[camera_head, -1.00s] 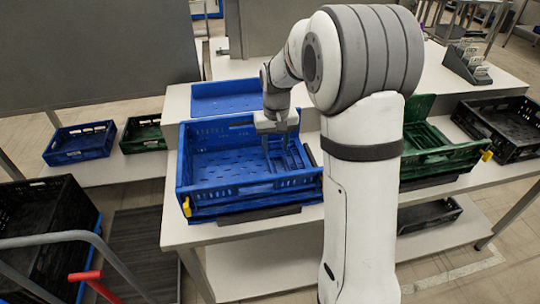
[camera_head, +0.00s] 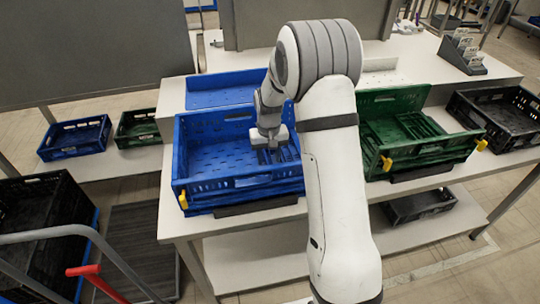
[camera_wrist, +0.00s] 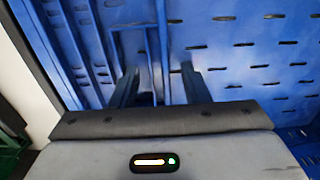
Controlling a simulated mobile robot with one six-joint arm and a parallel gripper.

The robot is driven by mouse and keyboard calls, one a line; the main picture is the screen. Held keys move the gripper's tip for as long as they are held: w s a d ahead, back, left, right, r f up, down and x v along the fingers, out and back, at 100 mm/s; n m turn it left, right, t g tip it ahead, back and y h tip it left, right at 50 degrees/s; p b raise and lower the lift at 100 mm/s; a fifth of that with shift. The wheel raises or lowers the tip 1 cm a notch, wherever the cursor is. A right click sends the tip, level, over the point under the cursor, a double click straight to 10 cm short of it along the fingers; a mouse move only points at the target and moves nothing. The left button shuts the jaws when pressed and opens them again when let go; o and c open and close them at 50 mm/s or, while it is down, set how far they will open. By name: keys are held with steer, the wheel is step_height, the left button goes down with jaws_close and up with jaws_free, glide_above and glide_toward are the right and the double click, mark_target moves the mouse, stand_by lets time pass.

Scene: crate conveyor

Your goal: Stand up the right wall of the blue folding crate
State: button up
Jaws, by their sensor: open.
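The blue folding crate (camera_head: 240,185) stands on the white table in the head view, with its left, front and back walls upright. Its right wall (camera_head: 285,157) lies folded down inside, over the crate floor; its ribbed panel fills the left of the wrist view (camera_wrist: 92,45). My gripper (camera_head: 270,152) is inside the crate, low over the folded wall. In the wrist view its two fingers (camera_wrist: 158,72) are apart, with a bar of the panel between them. Whether the fingertips touch the panel cannot be told.
A green crate (camera_head: 377,172) with yellow clips stands close on the right, partly behind my arm. A black crate (camera_head: 463,112) is farther right. A blue crate-like piece (camera_head: 205,98) lies behind the blue crate. White table shows between the crates.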

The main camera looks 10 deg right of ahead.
steer(key=shift+c, duration=0.2)
jaws_close()
steer(key=shift+d, duration=0.1)
